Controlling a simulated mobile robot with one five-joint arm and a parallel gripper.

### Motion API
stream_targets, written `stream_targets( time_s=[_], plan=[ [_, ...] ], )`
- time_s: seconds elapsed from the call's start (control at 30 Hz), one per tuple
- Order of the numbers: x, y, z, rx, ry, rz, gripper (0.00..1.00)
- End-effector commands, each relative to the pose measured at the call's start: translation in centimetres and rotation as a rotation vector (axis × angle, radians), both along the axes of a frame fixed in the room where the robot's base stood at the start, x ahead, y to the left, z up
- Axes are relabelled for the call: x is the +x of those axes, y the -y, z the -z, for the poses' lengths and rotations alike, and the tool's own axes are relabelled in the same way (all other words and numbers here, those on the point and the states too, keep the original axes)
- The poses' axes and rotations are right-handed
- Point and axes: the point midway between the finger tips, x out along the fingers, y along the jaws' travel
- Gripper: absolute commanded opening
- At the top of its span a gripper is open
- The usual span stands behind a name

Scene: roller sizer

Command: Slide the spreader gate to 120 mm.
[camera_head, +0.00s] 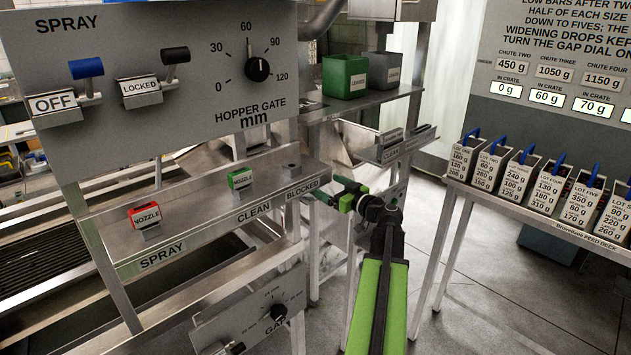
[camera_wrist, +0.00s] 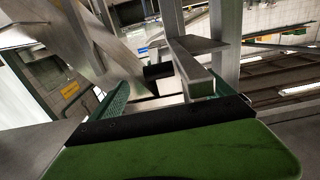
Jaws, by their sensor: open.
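No part labelled spreader gate can be picked out. A grey panel (camera_head: 150,100) marked HOPPER GATE mm carries a black knob (camera_head: 257,69) with a scale from 0 to 120; its exact setting is too small to tell. My gripper (camera_head: 324,195) reaches in from the right, just past the shelf end marked BLOCKED, well below and right of that knob. It is open. In the wrist view a teal finger (camera_wrist: 112,100) shows at left, and a grey metal bar (camera_wrist: 192,68) and a small black block (camera_wrist: 158,72) lie ahead. Contact cannot be told.
The shelf (camera_head: 200,205) holds a red NOZZLE tag (camera_head: 146,215) and a green one (camera_head: 240,178). A green bin (camera_head: 345,75) and a grey bin (camera_head: 382,72) stand on an upper shelf. Several labelled lot boxes (camera_head: 488,168) line a bench at right. Open floor lies between.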

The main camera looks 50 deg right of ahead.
Motion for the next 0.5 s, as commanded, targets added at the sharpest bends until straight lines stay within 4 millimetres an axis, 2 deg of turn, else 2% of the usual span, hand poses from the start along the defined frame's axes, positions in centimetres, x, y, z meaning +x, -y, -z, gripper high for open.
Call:
stream_targets(
  time_s=[0.03, 0.2, 0.33, 0.5],
  plan=[
    [1.4, 0.3, 0.0, 0.000, 0.000, -0.002, 0.91],
    [4.2, 0.5, 0.0, 0.000, 0.000, 0.000, 0.91],
    [5.2, 0.5, 0.0, 0.000, 0.000, 0.001, 0.91],
    [5.4, 0.5, 0.0, 0.000, 0.000, 0.003, 0.91]
  ],
)
